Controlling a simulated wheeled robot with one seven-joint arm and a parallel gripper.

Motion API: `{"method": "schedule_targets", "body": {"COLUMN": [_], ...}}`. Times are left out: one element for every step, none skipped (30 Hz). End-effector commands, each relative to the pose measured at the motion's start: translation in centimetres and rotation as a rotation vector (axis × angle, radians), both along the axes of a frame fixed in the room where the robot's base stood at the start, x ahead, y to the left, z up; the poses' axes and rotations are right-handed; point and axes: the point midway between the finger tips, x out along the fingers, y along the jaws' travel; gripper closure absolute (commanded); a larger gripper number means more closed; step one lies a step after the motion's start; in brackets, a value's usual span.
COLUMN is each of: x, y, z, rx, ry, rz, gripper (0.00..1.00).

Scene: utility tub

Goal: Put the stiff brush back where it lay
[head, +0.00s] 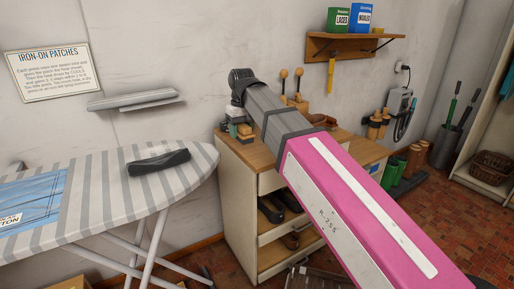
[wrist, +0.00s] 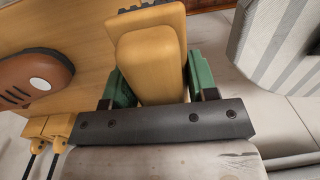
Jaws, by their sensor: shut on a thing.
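My gripper (wrist: 150,88) is shut on a tan wooden block with dark teeth-like bristles at its far edge, which I take for the stiff brush (wrist: 150,60). Its green finger pads press on both sides of the block. In the head view my gripper (head: 238,119) is at the left back corner of the wooden-topped cabinet (head: 262,154), with the brush mostly hidden. I cannot tell whether the brush touches the top. A brown rounded thing with a white dot and dark edge (wrist: 38,76) lies on the wood to the left in the wrist view.
The striped ironing board (head: 190,185) stands left of the cabinet with a dark object (head: 158,162) on it. Wooden pegs (head: 298,82) stand behind my arm. A wall shelf (head: 350,45) holds a green and a blue box. Shoes (head: 285,200) sit in the cabinet's lower shelves.

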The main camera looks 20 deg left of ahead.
Motion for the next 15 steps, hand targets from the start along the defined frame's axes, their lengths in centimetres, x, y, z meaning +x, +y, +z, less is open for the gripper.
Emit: {"method": "schedule_targets", "body": {"x": [1.2,1.8,2.6,3.1,3.7,4.5,5.0,5.6,6.3,6.8,7.2,7.7,8.1,8.4,8.7], "y": [-0.3,-0.5,-0.7,-0.9,-1.1,-1.3,-1.6,-1.7,-2.0,-2.1,-2.3,-2.5,-2.6,-2.7,-2.8], "z": [-0.6,-1.0,-1.5,-1.8,-2.2,-2.7,-3.1,-3.4,-3.8,-4.1,-4.4,-4.8,-5.0,-5.2,-5.4], "rx": [-0.001,-0.001,-0.001,-0.001,-0.001,-0.001,-0.001,-0.001,-0.001,-0.001,-0.001,-0.001,-0.001,0.0,0.0], "ry": [0.001,0.001,0.001,0.001,0.001,0.001,0.001,0.001,0.001,0.001,0.001,0.001,0.001,0.0,0.0], "rz": [-0.004,-0.004,-0.003,-0.004,-0.004,-0.003,-0.003,-0.003,-0.004,-0.003,-0.002,-0.002,-0.002,-0.002,-0.002], "gripper": [0.69,0.69,0.69,0.69,0.69,0.69,0.69,0.69,0.69,0.69,0.69,0.69,0.69,0.69,0.69]}}
